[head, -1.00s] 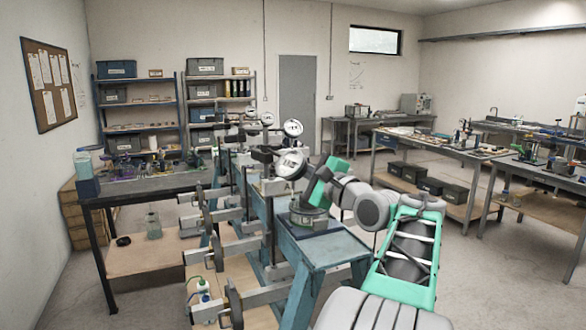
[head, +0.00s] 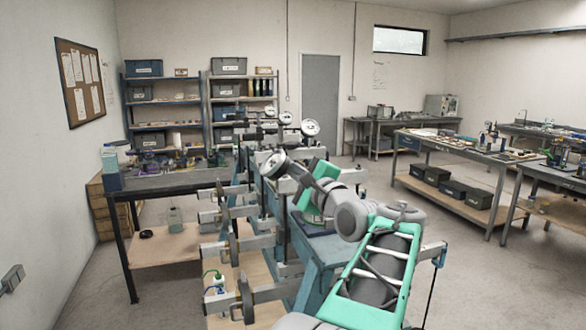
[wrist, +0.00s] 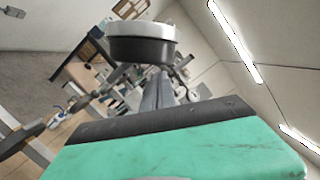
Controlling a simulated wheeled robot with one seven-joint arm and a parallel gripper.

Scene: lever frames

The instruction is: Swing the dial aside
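The nearest dial (head: 275,163) is a round gauge with a pale face, tilted, on the closest lever frame in the head view. In the wrist view a dial (wrist: 141,42) shows edge-on, with a pale rim and dark side, just ahead of my fingers. My gripper (wrist: 163,85) shows two grey fingers close together with nothing visible between them. In the head view its green body lies just right of the nearest dial; the fingertips are hard to make out there. Whether they touch the dial I cannot tell.
More dials, including one (head: 310,127), stand on lever frames behind. The blue stand (head: 318,262) lies below my arm. A dark bench (head: 165,181) is at left, and a workbench (head: 470,152) at right. Open floor lies between the stand and the right benches.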

